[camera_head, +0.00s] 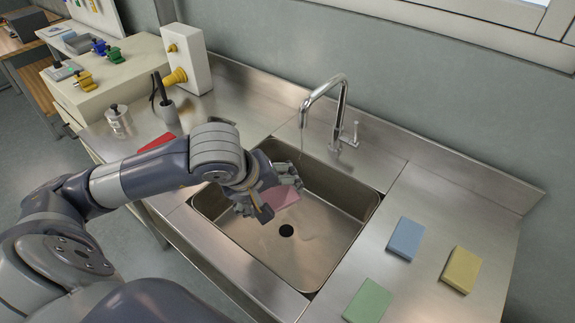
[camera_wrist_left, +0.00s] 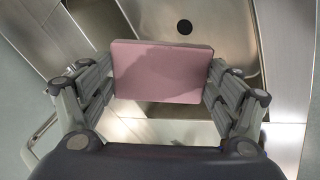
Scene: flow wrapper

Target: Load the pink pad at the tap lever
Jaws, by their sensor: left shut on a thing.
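The pink pad (camera_head: 281,197) is a flat rectangular block. My left gripper (camera_head: 270,192) is shut on it and holds it over the sink basin, left of the drain. In the left wrist view the pad (camera_wrist_left: 162,72) sits between the two fingers of the left gripper (camera_wrist_left: 160,85), gripped at its two short sides. The tap (camera_head: 325,98) stands behind the basin, and its lever (camera_head: 352,134) is on its right side. A thin stream seems to fall from the spout. My right gripper is not in view.
The steel sink basin (camera_head: 318,243) has a dark drain (camera_head: 286,230). Blue (camera_head: 405,238), yellow (camera_head: 461,269) and green (camera_head: 368,302) pads lie on the right counter.

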